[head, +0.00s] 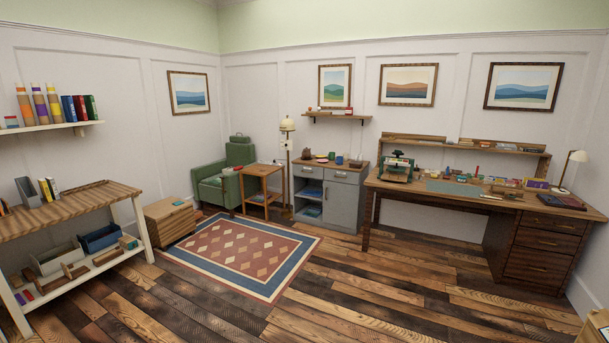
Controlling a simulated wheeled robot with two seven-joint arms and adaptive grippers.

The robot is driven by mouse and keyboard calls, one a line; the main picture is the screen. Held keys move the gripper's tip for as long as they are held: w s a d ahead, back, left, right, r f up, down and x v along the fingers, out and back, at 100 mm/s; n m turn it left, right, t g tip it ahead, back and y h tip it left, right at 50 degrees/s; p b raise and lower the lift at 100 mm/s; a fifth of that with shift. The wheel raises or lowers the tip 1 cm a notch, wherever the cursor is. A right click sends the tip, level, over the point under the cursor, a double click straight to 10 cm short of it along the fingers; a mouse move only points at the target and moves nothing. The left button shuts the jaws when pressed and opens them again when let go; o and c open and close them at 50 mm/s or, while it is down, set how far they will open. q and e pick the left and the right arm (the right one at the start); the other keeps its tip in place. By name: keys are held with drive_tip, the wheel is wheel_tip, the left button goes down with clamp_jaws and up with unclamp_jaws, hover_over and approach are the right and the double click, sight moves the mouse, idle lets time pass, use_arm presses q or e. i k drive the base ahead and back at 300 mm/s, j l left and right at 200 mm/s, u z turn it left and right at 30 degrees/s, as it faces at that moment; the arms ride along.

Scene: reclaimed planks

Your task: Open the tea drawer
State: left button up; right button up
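A grey cabinet (345,208) with a wooden top stands against the back wall, right of centre. It has two small drawer fronts side by side under the top, a left one (308,171) and a right one (343,178). Both look shut. I cannot tell which is the tea drawer, as no label is readable. Below the left drawer are open shelves, and below the right one is a closed door. A green mug and other small items stand on top. Neither of my grippers is in view.
A patterned rug (243,252) lies on the plank floor. A wooden desk (540,225) with drawers stands right of the cabinet. A floor lamp (288,160), side table (263,185) and green armchair (222,180) stand to its left. Floor before the cabinet is clear.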

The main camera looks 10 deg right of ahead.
sight(315, 173)
drive_tip(key=z, duration=0.55)
drive_tip(key=i, duration=4.95)
